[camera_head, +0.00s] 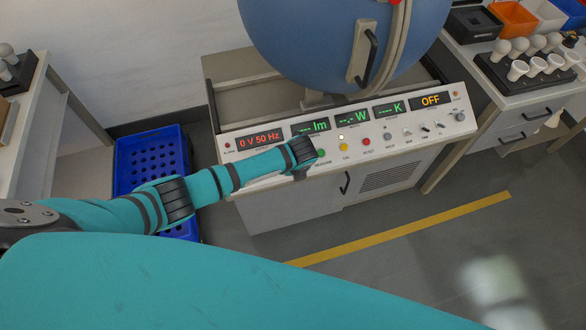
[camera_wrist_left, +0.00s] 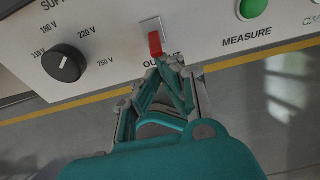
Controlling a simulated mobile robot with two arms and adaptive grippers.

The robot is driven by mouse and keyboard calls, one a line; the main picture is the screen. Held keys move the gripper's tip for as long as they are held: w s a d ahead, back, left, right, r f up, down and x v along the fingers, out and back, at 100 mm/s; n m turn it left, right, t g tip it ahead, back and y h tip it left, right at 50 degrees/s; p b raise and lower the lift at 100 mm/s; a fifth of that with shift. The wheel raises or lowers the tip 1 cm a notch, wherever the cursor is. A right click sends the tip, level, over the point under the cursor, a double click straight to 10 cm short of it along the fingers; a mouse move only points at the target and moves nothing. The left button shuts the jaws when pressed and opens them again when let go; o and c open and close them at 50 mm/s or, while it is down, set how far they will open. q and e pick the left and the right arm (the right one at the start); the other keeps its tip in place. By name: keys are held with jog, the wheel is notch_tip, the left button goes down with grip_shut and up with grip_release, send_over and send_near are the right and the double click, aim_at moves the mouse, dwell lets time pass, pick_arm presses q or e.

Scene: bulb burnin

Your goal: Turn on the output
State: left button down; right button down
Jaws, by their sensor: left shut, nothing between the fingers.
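The panel of the test bench (camera_head: 349,137) fills the middle of the head view. Its displays read 0 V 50 Hz in red and OFF in orange. In the left wrist view a red-tipped output switch (camera_wrist_left: 155,43) sits on a pale plate above the partly covered OUTPUT label. Its red tip points down toward that label. My left gripper (camera_wrist_left: 174,64) is shut and empty, its fingertips just below and right of the red tip; I cannot tell whether they touch. In the head view my left wrist hides this switch. My right gripper is not in view.
A black supply knob (camera_wrist_left: 62,64) is left of the switch and a green MEASURE button (camera_wrist_left: 252,8) is right. A blue sphere (camera_head: 345,45) stands behind the panel. Blue crates (camera_head: 150,160) stand left, and a bulb rack (camera_head: 520,65) is at right. Floor in front is clear.

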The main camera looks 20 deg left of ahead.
pick_arm(q)
jog(key=shift+w+a+r+g+h, duration=0.15)
jog(key=shift+r+g+h, duration=0.15)
jog(key=shift+g, duration=0.15)
jog(key=shift+w+a+r+g+h, duration=0.15)
jog(key=shift+r+g+h, duration=0.15)
jog(key=shift+g, duration=0.15)
jog(key=shift+w+a+r+g+h, duration=0.1)
jog(key=shift+w+r+g+h, duration=0.2)
jog(key=shift+g+h, duration=0.45)
jog(key=shift+r, duration=0.15)
jog(key=shift+r+p, duration=0.6)
jog(key=shift+r, duration=0.1)
jog(key=shift+r, duration=0.1)
